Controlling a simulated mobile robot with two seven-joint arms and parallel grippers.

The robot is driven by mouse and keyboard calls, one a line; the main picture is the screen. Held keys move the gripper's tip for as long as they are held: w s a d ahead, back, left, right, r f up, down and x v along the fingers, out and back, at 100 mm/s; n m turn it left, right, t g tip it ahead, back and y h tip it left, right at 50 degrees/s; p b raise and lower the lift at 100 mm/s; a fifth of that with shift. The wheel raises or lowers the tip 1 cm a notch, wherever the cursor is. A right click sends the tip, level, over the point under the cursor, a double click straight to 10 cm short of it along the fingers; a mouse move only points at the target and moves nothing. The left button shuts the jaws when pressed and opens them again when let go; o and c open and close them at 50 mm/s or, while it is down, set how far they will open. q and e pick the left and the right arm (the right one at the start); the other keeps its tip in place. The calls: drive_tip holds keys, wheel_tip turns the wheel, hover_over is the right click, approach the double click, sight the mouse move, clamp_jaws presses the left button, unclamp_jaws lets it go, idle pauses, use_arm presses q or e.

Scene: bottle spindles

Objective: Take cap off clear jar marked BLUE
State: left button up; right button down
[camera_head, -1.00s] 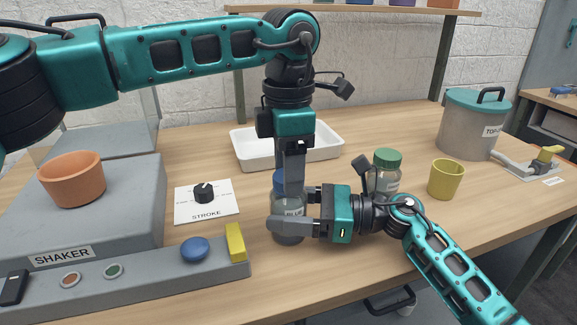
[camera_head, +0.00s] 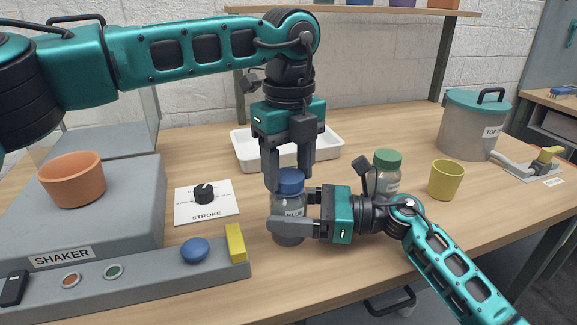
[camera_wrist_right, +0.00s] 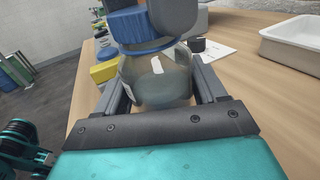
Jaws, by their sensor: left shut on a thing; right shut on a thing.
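The clear jar (camera_head: 289,238) marked BLUE stands upright on the table, and its blue cap (camera_head: 291,183) is at its mouth. My left gripper (camera_head: 289,176) points down from above, shut on the cap with a finger on either side. My right gripper (camera_head: 292,211) comes in from the right and is shut around the jar's body below the cap. In the right wrist view, the jar (camera_wrist_right: 160,82) sits between my right fingers, with the blue cap (camera_wrist_right: 136,27) above it and a grey left finger beside the cap. I cannot tell whether the cap's thread is free.
A green-capped jar (camera_head: 387,160) and a yellow cup (camera_head: 446,180) stand to the right. A white tray (camera_head: 331,153) lies behind. The STROKE dial plate (camera_head: 220,211) and the SHAKER (camera_head: 135,215) with a terracotta pot (camera_head: 72,182) are at left. Front centre table is clear.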

sight(288, 175)
use_arm(q)
drive_tip(key=n, duration=0.6)
drive_tip(key=shift+r, duration=0.25)
idle(0.3)
drive_tip(key=shift+r, duration=0.9)
drive_tip(key=shift+r, duration=2)
use_arm(e)
unclamp_jaws()
